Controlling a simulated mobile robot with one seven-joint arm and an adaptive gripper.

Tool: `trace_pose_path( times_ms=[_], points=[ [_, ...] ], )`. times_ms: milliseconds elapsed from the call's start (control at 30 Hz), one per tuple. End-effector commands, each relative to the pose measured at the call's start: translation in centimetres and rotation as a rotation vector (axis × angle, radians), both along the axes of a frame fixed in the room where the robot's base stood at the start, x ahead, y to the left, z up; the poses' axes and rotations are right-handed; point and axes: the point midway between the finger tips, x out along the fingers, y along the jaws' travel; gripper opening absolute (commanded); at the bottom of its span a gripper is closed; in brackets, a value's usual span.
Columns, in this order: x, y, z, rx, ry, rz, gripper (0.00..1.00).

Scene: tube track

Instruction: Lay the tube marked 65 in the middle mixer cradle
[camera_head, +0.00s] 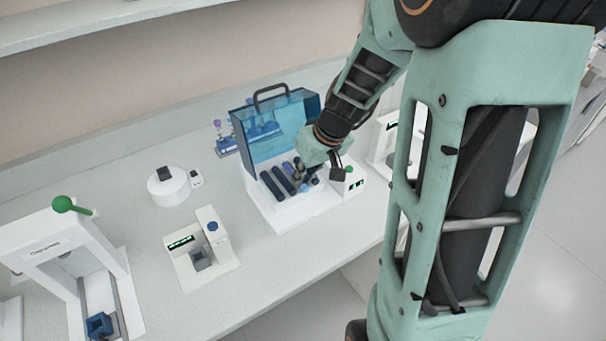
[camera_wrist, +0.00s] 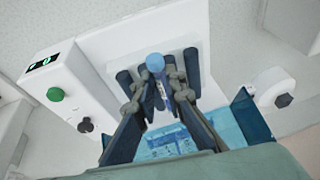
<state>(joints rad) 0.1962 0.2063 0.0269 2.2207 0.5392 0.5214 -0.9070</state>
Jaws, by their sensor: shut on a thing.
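The mixer (camera_head: 285,215) is a white box with an open clear blue lid (camera_head: 262,125) and a row of dark blue cradles (camera_head: 272,186) on its top. My gripper (camera_head: 308,178) is down over the cradles. In the wrist view, my gripper (camera_wrist: 155,95) is shut on a tube with a blue cap (camera_wrist: 155,63). The tube lies along the middle of the cradle row, with dark cradle bars on both sides. I cannot tell whether it touches the cradle. Its marking is not readable.
The mixer's control panel (camera_wrist: 50,85) has a green knob and a lit display. A tube rack (camera_head: 225,143) stands behind the mixer. A small white device (camera_head: 200,255), a round white device (camera_head: 168,187) and a larger white frame (camera_head: 70,250) stand to the left.

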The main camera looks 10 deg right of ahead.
Motion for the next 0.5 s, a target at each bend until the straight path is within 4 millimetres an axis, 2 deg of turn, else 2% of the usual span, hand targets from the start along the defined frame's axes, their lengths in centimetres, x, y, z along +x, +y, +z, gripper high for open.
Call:
trace_pose_path(
  times_ms=[33,100,500],
  points=[
    [0.03,0.0,-0.77,-0.001,-0.001,0.0,0.0],
    [0.04,-0.01,-1.01,-0.001,-0.001,0.0,0.0],
    [0.03,0.0,-1.03,0.0,-0.001,0.001,0.0]
  ],
)
